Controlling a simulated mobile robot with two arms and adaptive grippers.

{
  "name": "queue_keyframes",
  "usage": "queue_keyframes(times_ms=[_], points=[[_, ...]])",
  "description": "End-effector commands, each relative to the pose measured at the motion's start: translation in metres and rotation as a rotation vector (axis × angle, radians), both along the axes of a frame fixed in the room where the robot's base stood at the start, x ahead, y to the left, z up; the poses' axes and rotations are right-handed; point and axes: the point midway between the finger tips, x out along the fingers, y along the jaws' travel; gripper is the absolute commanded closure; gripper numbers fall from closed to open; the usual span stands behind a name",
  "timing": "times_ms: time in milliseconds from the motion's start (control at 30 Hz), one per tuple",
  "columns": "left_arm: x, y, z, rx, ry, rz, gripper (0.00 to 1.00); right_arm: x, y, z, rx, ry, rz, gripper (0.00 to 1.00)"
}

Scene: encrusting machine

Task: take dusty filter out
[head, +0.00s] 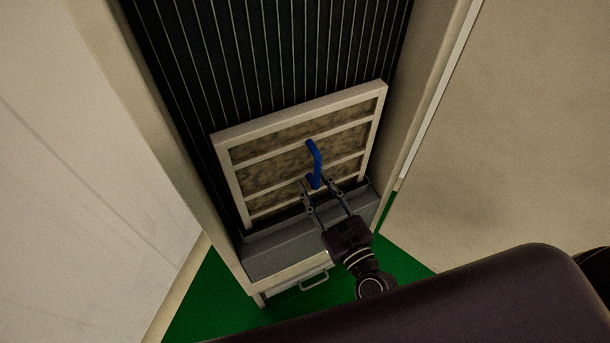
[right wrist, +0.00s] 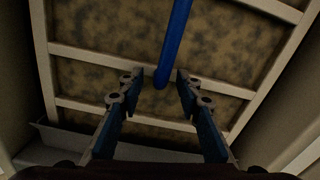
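The dusty filter (head: 275,133) is a framed panel with a white frame, crossbars and mottled brown mesh. It stands tilted in the machine's open bay, in front of the dark ribbed back. A blue handle (head: 314,158) is fixed on its face. My right gripper (head: 322,187) is open at the lower end of the handle. In the right wrist view the two fingers (right wrist: 155,86) are spread either side of the handle's lower end (right wrist: 172,50), with gaps on both sides. The filter's mesh (right wrist: 110,75) fills the space behind them. My left gripper is not in view.
Dark vertical fins (head: 265,45) line the bay behind the filter. A grey ledge (head: 290,249) runs below it, with a small metal handle (head: 314,281) underneath. Pale panels (head: 85,150) flank the bay on both sides. The floor (head: 215,300) is green.

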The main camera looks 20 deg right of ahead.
Motion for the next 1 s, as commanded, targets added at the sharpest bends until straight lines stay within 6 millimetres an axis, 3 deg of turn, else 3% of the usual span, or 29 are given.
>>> queue_keyframes(times_ms=[267, 567, 1000], points=[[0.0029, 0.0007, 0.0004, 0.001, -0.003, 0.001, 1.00, 0.0026, 0.0006, -0.0010, -0.001, 0.001, 0.001, 0.69], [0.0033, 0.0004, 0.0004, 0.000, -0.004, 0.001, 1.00, 0.0024, 0.0005, -0.0009, -0.001, 0.001, 0.001, 1.00], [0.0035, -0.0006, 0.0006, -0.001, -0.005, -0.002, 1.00, 0.0031, 0.0000, 0.0013, -0.002, -0.004, -0.001, 1.00]])
